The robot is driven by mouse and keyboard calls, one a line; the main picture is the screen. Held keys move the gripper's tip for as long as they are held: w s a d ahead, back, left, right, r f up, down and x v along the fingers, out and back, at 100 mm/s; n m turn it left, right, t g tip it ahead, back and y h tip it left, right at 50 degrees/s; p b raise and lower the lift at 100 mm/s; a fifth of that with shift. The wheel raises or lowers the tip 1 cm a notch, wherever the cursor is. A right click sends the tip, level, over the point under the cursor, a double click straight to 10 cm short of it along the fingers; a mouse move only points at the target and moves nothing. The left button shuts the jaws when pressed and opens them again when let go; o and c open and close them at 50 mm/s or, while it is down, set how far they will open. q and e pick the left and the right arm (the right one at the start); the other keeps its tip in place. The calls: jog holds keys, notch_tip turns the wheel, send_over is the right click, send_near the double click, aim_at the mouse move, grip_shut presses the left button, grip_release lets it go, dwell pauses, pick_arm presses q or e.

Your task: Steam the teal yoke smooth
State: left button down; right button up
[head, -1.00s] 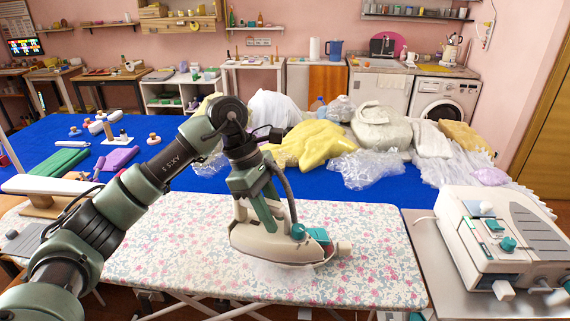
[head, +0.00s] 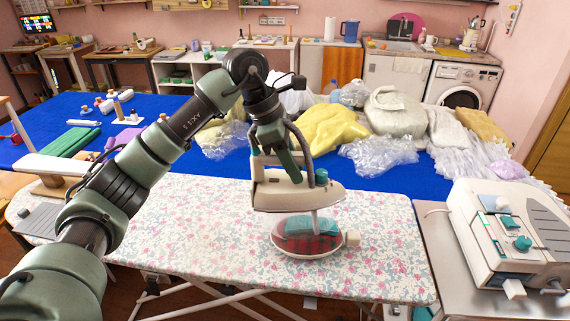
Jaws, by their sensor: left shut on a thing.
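My left gripper (head: 285,162) is shut on the handle of a cream steam iron (head: 290,196). The iron is held level above the ironing board (head: 190,230), its nose to the right. Below it, a rounded pad with red plaid (head: 305,244) and a pale rim lies on the floral cover. The teal yoke (head: 312,226) lies over the top of the pad, partly hidden by the iron. A gap shows between the iron's sole and the yoke. My right gripper is out of view.
A white machine with teal knobs (head: 508,232) stands on a metal table at the right. Behind the board, a blue table (head: 225,170) holds a yellow garment (head: 335,130), clear plastic bags (head: 383,156) and folded cloths.

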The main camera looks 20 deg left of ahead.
aim_at(288, 181)
pick_arm(q)
jog(key=w+d, duration=0.1)
jog(key=d, duration=0.2)
jog(key=w+d+p, duration=0.1)
jog(key=d, duration=0.2)
jog(key=w+d, duration=0.1)
jog(key=d, duration=0.2)
jog(key=shift+w+d+r+p, duration=0.1)
jog(key=shift+w+r+p, duration=0.05)
jog(key=shift+w+p, duration=0.15)
jog(key=f+b, duration=0.2)
jog(key=f, duration=0.1)
jog(key=f+b, duration=0.2)
jog(key=shift+a+f, duration=0.25)
jog(key=shift+d+f, duration=0.1)
jog(key=shift+f, duration=0.1)
jog(key=shift+s, duration=0.1)
jog(key=shift+s+a+b, duration=0.2)
jog(key=shift+s+a, duration=0.1)
jog(key=shift+a, duration=0.45)
jog(key=shift+s+a+b, duration=0.25)
jog(key=shift+a, duration=0.45)
jog(key=shift+s+a+b, duration=0.2)
jog(key=shift+s+a, duration=0.1)
jog(key=shift+a, duration=0.6)
jog(key=shift+s+a, duration=0.1)
